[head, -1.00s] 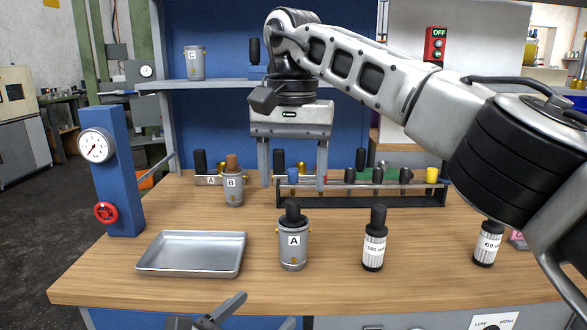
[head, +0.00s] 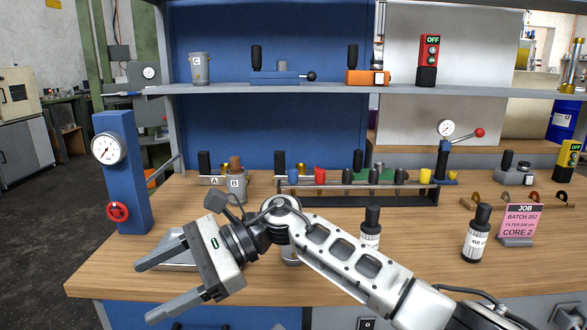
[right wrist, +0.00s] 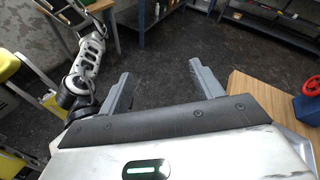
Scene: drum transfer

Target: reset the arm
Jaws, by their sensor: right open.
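My right gripper (head: 144,292) is open and empty, its fingers pointing left above the table's front left edge. In the right wrist view its two fingers (right wrist: 160,70) stand wide apart with only dark floor beyond. My right arm crosses the front of the table from the lower right. It hides most of the metal tray (head: 176,247) and nearly all of the canister A (head: 291,257) at the front. Canister B (head: 236,188) stands upright farther back, and canister C (head: 199,69) stands on the shelf. My left gripper does not show in the head view.
Left of the gripper stands a blue post with a gauge and red valve (head: 118,175). Two black-capped bottles stand near the front, one partly hidden (head: 371,228), one at right (head: 476,235). A rack (head: 360,193) of small parts lies behind. A pink job sign (head: 520,222) stands right.

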